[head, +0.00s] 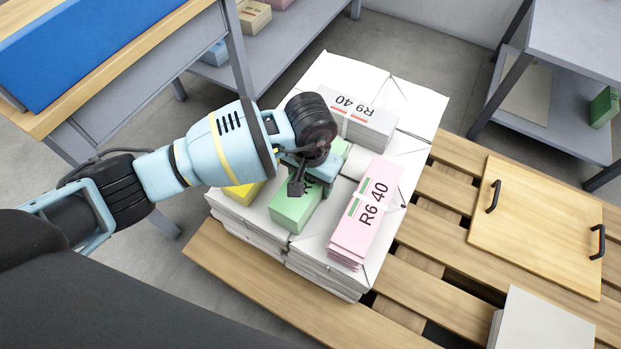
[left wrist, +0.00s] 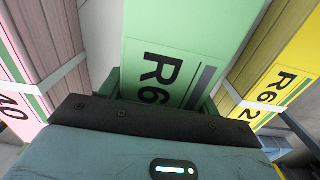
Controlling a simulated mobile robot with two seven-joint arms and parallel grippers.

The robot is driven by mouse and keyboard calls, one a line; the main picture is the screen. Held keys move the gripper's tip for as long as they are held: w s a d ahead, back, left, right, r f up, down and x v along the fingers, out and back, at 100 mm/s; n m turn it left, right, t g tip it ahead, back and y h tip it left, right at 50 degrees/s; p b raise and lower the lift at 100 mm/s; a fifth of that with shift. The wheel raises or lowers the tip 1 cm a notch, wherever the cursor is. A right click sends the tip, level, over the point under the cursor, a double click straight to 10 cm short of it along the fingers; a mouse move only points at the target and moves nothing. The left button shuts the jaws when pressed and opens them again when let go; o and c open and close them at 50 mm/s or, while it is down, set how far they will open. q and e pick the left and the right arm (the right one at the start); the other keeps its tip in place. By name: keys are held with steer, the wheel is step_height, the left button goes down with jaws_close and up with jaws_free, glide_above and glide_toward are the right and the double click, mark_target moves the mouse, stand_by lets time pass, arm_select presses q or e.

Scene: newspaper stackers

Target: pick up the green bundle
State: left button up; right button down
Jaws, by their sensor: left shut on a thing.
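The green bundle (head: 293,212), marked R6, lies on the stacked white paper, between a pink bundle (head: 366,212) and a yellow bundle (head: 243,194). My left gripper (head: 312,182) reaches down over it from the left and is shut on it. The wrist and gripper hide the middle of the green bundle in the head view. In the left wrist view the green bundle (left wrist: 190,35) fills the space between the fingers, with the pink bundle (left wrist: 22,75) to the left and the yellow bundle (left wrist: 270,95) to the right. My right gripper is not in view.
A white bundle (head: 352,110) marked R9 40 lies behind on the same stack. The stack stands on a wooden pallet (head: 250,277). A wooden board (head: 540,235) with black handles lies on the pallet at right. Grey shelves (head: 585,45) stand at the back right.

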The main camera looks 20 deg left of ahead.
arm_select(q)
steer(key=shift+w+r, duration=0.1)
steer(key=shift+r, duration=0.55)
step_height(320, 180, up, 8)
steer(key=p, duration=0.3)
steer(key=shift+f, duration=0.15)
steer(key=shift+r, duration=0.6)
